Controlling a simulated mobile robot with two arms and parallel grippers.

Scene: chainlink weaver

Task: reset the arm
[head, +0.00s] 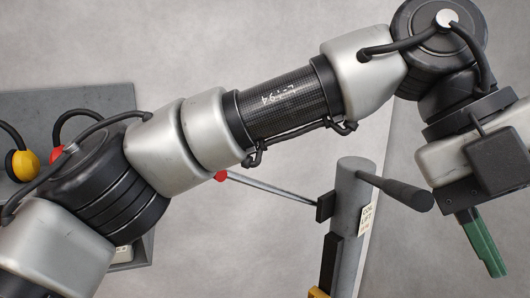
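My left arm comes in from the lower left and crosses the head view to the upper right, where it bends down. Its gripper (480,215) hangs at the right edge, pointing down. A green flat piece (483,243) sticks out below the dark gripper body. I cannot tell whether this is a finger or something held, nor whether the gripper is open or shut. The gripper is right of a grey post and apart from it. My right gripper is not in view.
The grey post (352,190) carries a black handle (400,190), a small printed label (367,219) and a thin lever with a red ball (220,176). A grey panel (80,100) with a yellow knob (22,165) stands left, partly behind my arm. Pale floor lies between.

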